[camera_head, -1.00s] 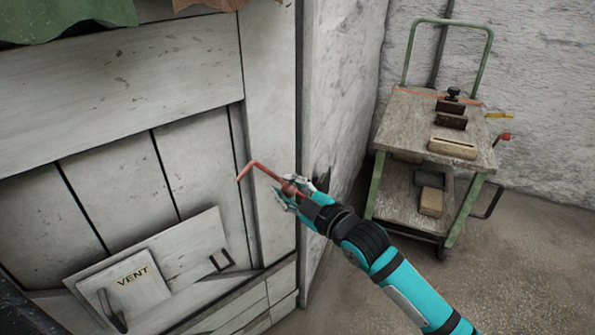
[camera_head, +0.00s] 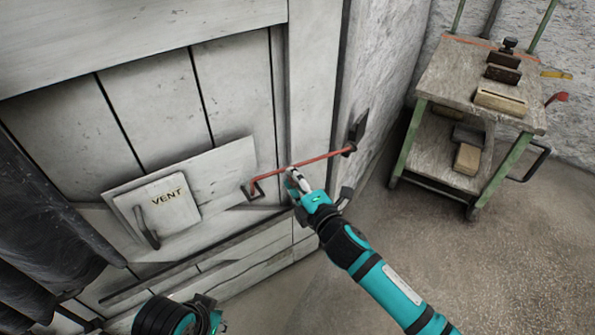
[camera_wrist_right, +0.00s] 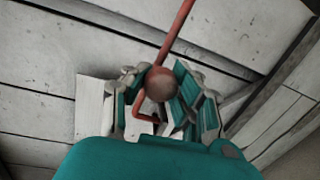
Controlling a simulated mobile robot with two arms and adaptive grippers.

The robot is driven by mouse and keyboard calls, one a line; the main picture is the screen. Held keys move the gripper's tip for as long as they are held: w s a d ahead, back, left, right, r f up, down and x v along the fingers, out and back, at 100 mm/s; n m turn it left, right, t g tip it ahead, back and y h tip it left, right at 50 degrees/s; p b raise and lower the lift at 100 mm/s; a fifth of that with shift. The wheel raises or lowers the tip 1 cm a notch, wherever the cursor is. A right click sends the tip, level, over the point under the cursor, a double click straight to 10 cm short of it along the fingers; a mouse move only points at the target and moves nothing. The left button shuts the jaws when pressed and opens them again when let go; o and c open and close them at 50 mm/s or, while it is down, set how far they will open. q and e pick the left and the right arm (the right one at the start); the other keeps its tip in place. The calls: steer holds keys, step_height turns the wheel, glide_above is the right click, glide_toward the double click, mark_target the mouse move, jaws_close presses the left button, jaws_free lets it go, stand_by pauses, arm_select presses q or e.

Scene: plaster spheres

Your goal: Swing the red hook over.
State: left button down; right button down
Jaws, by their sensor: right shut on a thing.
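The red hook (camera_head: 320,159) is a thin red rod lying across the edge of the white panelled door. Its right end meets a dark bracket (camera_head: 357,130) on the side wall. Its bent left end is at the dark staple (camera_head: 254,190) on the door; I cannot tell whether the tip is inside it. My right gripper (camera_head: 293,177) is shut on the hook partway along the rod. In the right wrist view a round knob (camera_wrist_right: 160,84) on the hook sits between the fingers (camera_wrist_right: 155,95). My left arm shows at the bottom; its fingers are unclear (camera_head: 208,312).
A white board with a VENT plate (camera_head: 158,205) and a dark handle is left of the staple. Dark cloth (camera_head: 45,230) hangs at the left. A green-framed cart (camera_head: 470,100) with blocks stands at the right. The floor between is clear.

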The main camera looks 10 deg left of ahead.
steer(key=shift+s+f+n, duration=0.1)
steer(key=shift+f+n, duration=0.3)
steer(key=shift+f, duration=0.5)
steer(key=shift+f+b, duration=0.1)
steer(key=shift+b, duration=0.2)
steer(key=shift+s+f, duration=0.1)
steer(key=shift+f, duration=0.1)
steer(key=c, duration=1)
jaws_free()
steer(key=shift+r, duration=0.2)
steer(key=v, duration=1.2)
